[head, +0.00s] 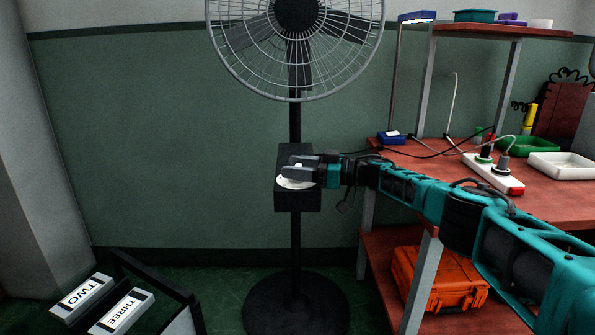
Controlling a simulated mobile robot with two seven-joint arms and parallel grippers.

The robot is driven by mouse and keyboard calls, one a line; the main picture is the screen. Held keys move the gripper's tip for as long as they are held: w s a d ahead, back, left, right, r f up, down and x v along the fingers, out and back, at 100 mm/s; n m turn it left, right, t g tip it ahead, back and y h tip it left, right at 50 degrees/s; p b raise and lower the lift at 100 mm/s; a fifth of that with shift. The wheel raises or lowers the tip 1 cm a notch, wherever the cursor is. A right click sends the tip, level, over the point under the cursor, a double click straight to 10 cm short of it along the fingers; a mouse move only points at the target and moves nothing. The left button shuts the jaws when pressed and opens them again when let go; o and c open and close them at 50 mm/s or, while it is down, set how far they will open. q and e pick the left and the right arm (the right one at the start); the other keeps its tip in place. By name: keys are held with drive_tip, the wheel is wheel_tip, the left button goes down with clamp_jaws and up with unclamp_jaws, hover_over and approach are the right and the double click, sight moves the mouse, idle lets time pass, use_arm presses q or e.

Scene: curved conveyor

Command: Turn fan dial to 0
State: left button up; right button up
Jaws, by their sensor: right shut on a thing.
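A standing fan (295,120) is ahead of me, with a round wire cage at the top and a dark round base on the floor. A black control box (297,203) is mounted midway up its pole. A white round dial (292,184) shows on the front of the box, partly covered by my right gripper. My right gripper (292,172) reaches in from the right and is shut on the dial. The dial's markings are too small and covered to read. My left gripper is not in view.
A red-brown workbench (430,165) stands at the right, under my right arm, with a power strip (493,173) and trays on it. An orange case (440,278) sits on its lower shelf. Blocks labelled TWO (83,297) and THREE (121,312) are at lower left.

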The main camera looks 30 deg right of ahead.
drive_tip(key=shift+r, duration=0.15)
drive_tip(key=o, duration=1)
drive_tip(key=p+v, duration=0.2)
drive_tip(key=v, duration=0.2)
drive_tip(key=shift+s+d, duration=0.2)
drive_tip(key=shift+d, duration=0.15)
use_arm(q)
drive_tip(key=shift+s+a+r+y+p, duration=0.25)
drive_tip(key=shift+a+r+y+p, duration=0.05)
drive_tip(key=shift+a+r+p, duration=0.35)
use_arm(e)
drive_tip(key=v, duration=0.8)
drive_tip(key=shift+s, duration=0.1)
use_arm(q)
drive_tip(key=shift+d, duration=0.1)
use_arm(e)
drive_tip(key=shift+c, duration=0.5)
